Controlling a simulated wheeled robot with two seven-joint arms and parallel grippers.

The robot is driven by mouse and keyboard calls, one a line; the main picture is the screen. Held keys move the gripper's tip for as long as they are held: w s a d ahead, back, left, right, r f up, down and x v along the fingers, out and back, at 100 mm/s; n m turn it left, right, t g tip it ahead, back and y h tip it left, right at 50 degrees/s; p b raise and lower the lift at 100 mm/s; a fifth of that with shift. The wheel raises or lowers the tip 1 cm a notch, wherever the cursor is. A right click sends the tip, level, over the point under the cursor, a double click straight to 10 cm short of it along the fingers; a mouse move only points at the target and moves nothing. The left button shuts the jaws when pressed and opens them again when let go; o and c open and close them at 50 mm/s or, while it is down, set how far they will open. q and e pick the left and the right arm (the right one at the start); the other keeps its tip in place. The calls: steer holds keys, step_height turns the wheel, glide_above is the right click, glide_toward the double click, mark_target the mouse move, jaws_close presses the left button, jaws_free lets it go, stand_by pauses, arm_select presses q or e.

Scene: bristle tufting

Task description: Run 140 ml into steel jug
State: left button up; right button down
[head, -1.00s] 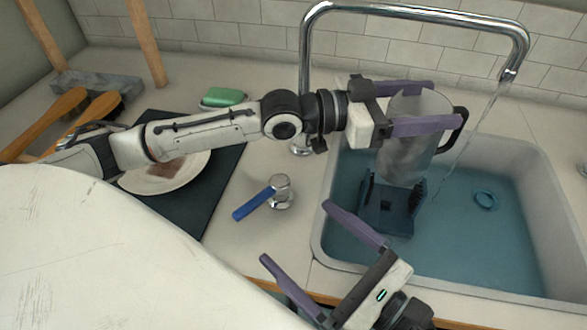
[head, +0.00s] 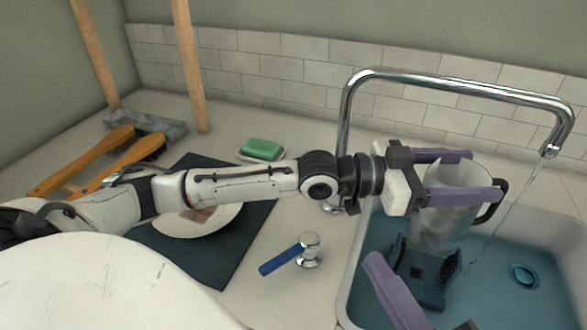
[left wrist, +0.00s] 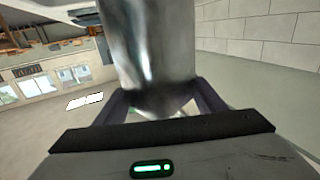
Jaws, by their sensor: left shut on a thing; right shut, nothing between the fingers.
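The steel jug (head: 450,225) is grey with a dark handle (head: 496,200) on its right. My left gripper (head: 486,175) is shut on the jug and holds it upright over the sink; the jug also fills the middle of the left wrist view (left wrist: 147,50). The inside of the jug is hard to see. A thin stream of water (head: 525,187) runs from the chrome spout (head: 551,148) and falls to the right of the jug. The tap lever (head: 281,261) with a blue grip stands on the counter. My right gripper (head: 374,264) is shut and empty at the sink's near left edge.
The sink (head: 350,290) holds bluish water, a dark blue bracket-like thing (head: 428,292) below the jug and a blue ring (head: 524,276). Green soap (head: 261,149), a plate (head: 205,224) on a dark mat (head: 245,232) and wooden-handled brushes (head: 80,166) lie left.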

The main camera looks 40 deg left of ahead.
steer(key=s+m+h, duration=0.1)
steer(key=m, duration=0.7)
steer(key=s+d+f+m+g+h, duration=0.1)
steer(key=m, duration=0.7)
steer(key=s+d+f+m+g+h, duration=0.1)
steer(key=m, duration=0.7)
steer(key=shift+f, duration=0.25)
steer(key=s+m+g, duration=0.1)
steer(key=s+m, duration=0.1)
steer(key=m, duration=0.1)
steer(key=s+f+m+g, duration=0.1)
steer(key=s+m, duration=0.1)
steer(key=shift+d+m+g, duration=0.1)
steer(key=shift+m+g, duration=0.2)
steer(key=shift+m, duration=0.1)
steer(key=shift+s+m, duration=0.55)
steer(key=shift+m, duration=0.05)
glide_toward(279, 267)
steer(key=x, duration=0.5)
steer(key=shift+f, duration=0.1)
steer(key=shift+w+a, duration=0.15)
steer(key=shift+a, duration=0.3)
